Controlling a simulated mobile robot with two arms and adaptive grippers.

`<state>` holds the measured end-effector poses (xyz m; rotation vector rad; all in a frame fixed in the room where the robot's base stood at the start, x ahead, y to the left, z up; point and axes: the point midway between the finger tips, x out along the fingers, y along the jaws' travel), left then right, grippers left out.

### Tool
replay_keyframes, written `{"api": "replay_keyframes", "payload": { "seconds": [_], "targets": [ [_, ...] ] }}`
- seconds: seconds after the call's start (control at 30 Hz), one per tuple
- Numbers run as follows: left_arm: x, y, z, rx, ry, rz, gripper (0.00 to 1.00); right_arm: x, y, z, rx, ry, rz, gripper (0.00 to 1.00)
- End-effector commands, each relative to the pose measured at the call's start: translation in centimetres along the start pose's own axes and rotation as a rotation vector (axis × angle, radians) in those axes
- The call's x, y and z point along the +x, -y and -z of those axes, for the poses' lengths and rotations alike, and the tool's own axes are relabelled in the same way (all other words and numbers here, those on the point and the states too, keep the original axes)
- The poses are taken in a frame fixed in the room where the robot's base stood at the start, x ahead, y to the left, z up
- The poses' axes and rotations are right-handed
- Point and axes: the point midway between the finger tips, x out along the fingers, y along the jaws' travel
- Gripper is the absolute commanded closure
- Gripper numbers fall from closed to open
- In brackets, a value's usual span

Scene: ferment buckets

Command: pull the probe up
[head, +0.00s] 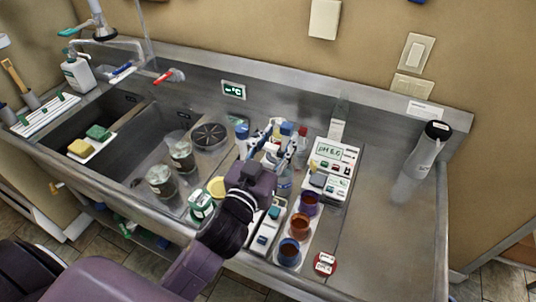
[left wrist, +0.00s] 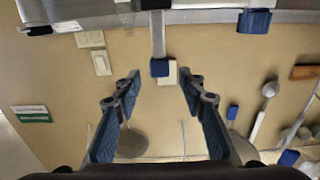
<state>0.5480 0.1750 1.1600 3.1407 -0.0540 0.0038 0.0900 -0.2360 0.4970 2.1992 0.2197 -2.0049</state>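A white pH meter (head: 334,156) with a lit green display stands on the steel counter, right of my left gripper. I cannot make out the probe for certain; my gripper and the crowded bottles may hide it. My left gripper (head: 278,140) reaches over the counter among the bottles, its fingers pointing to the back. The left wrist view shows its two blue-padded fingers (left wrist: 164,98) wide apart, with nothing held between them. Beyond them hangs a grey strip with a blue end (left wrist: 160,67), in front of the wall. My right gripper is not in view.
Purple (head: 309,204), orange (head: 299,226) and blue (head: 289,253) cups stand in a row in front of the meter.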

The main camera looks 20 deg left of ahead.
Motion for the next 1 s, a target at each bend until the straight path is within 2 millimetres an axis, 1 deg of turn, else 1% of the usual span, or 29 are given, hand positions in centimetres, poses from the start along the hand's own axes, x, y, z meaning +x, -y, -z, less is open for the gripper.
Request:
{"api": "replay_keyframes", "payload": {
  "seconds": [0.03, 0.2, 0.4, 0.6, 1.0],
  "targets": [
    [-1.0, 0.0, -0.1, -0.002, 0.004, 0.001, 0.62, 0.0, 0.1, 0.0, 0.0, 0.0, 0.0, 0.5],
    [-3.8, 0.0, -0.1, -0.002, 0.003, 0.001, 0.62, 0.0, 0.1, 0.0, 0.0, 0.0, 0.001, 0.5],
    [-6.0, 0.0, 0.0, -0.002, 0.0, 0.001, 0.62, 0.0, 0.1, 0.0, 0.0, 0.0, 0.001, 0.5],
    [-7.0, 0.0, 0.1, 0.0, -0.003, 0.001, 0.62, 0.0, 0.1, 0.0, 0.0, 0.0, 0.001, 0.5],
    [-7.1, 0.0, 0.1, 0.0, -0.003, 0.0, 0.62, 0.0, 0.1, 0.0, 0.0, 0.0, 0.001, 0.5]
  ]
}}
